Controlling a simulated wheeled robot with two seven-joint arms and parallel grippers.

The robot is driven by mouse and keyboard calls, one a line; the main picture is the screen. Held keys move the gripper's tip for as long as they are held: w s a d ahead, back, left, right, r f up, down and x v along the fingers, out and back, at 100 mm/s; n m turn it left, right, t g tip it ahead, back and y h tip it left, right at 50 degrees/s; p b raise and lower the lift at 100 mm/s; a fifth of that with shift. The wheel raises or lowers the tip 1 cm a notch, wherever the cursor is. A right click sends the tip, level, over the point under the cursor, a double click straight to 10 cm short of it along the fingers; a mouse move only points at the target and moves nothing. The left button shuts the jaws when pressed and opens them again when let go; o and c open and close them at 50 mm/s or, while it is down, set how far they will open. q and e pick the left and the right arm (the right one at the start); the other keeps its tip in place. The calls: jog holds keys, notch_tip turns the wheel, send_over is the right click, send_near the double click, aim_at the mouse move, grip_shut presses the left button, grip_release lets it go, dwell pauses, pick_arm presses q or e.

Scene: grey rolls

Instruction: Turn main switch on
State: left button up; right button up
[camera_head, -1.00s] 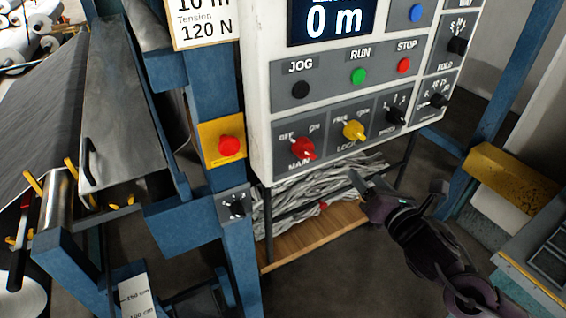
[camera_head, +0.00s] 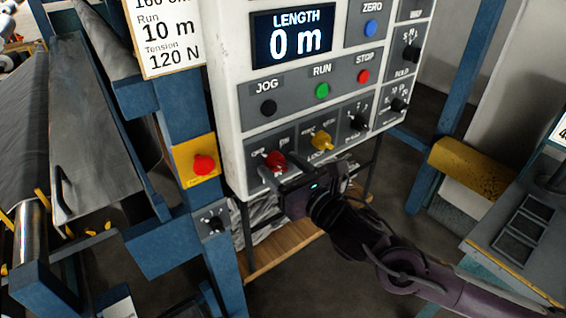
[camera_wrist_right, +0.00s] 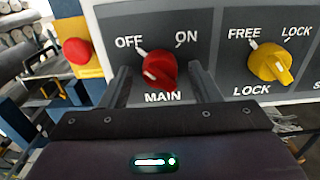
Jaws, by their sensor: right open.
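The red main switch (camera_head: 275,161) is a rotary knob at the lower left of the white control panel (camera_head: 228,100). In the right wrist view the red main switch (camera_wrist_right: 159,70) sits above the label MAIN, with OFF to its upper left and ON to its upper right. Its pointer leans toward OFF. My right gripper (camera_head: 284,172) is open in front of the knob. In the right wrist view the fingers of my right gripper (camera_wrist_right: 160,84) stand on either side of the knob, with gaps showing. My left gripper is not in view.
The yellow lock knob (camera_head: 322,140) is right of the main switch. Green run (camera_head: 322,90), red stop (camera_head: 363,76) and black jog (camera_head: 268,107) buttons are above. A red emergency button on a yellow plate (camera_head: 194,165) is on the blue post to the left.

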jog(key=c, duration=1)
jog(key=shift+m, duration=0.3)
jog(key=m+b, duration=0.2)
jog(key=shift+f+m, duration=0.15)
jog(key=shift+m, duration=0.15)
jog(key=m+b, duration=0.1)
jog(key=m, duration=0.3)
jog(key=m+b, duration=0.1)
jog(key=m, duration=0.4)
jog(key=m+p, duration=0.1)
jog(key=m, duration=0.4)
jog(key=shift+m, duration=0.4)
